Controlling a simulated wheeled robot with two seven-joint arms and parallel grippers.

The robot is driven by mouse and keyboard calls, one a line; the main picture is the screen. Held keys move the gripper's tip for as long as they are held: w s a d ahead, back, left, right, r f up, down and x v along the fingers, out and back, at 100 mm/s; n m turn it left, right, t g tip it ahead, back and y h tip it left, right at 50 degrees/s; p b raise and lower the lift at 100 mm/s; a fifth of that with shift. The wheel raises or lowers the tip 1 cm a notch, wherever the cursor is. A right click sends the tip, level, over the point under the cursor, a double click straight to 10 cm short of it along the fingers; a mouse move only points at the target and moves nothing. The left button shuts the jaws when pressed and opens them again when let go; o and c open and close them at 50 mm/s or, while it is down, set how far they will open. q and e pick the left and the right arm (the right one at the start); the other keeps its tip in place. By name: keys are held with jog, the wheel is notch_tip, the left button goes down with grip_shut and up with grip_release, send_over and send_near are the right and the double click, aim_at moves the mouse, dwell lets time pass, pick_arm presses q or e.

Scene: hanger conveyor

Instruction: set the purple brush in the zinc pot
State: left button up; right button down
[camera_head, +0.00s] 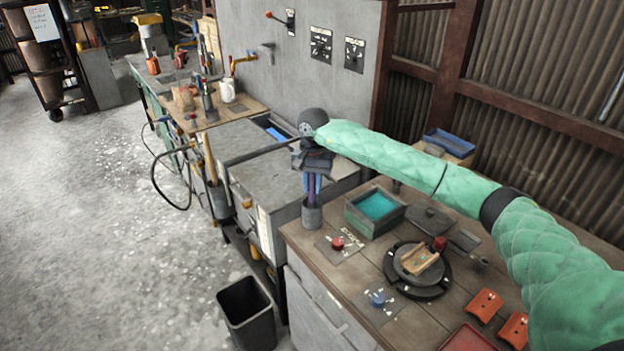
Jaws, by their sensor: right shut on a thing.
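The purple brush (311,193) stands upright in the camera_head view, under my right gripper (312,178). My right gripper points down and is shut on the upper part of the brush, which it largely hides. The zinc pot (312,216) is a small grey cylinder at the far left corner of the wooden bench. The brush's lower end reaches the mouth of the pot and appears to be inside it; how deep, I cannot tell. My left gripper is not in view.
A green-grey box with teal contents (375,212) stands right of the pot. A red button (338,243), a round black fixture (418,269) and orange blocks (485,305) are on the bench. A black bin (246,312) stands on the floor.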

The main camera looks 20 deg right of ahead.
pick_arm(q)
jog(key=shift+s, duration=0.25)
pick_arm(e)
jog(key=shift+f, duration=0.25)
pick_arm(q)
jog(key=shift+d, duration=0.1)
pick_arm(e)
jog(key=c, duration=1.2)
grip_release()
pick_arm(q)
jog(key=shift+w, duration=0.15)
pick_arm(e)
jog(key=shift+o, duration=0.2)
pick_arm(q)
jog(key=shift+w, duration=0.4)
pick_arm(e)
jog(key=shift+w+f+b, duration=0.1)
jog(key=shift+b, duration=0.25)
jog(key=shift+w+d+b, duration=0.1)
jog(key=shift+b, duration=0.35)
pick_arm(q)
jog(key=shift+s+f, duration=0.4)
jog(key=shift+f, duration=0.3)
